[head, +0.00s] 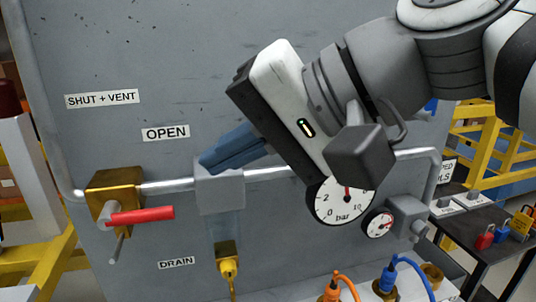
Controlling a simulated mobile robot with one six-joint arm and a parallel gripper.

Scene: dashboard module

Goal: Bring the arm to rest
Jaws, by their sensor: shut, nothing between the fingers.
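My gripper (207,163) is in the middle of the head view, in front of the grey panel (200,60). Its blue-grey fingers are shut with nothing between them and point down and left. They overlap the grey block (220,197) on the pipe in the picture; I cannot tell whether they touch it. My arm comes in from the upper right and hides part of the panel and the top of the large gauge (338,205).
A brass valve (113,190) with a red handle (140,215) sits left on the pipe. A brass drain fitting (227,255) hangs below the block. A small gauge (378,224) and blue (388,275) and orange (331,290) connectors are lower right. A dark table (480,240) holds padlocks.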

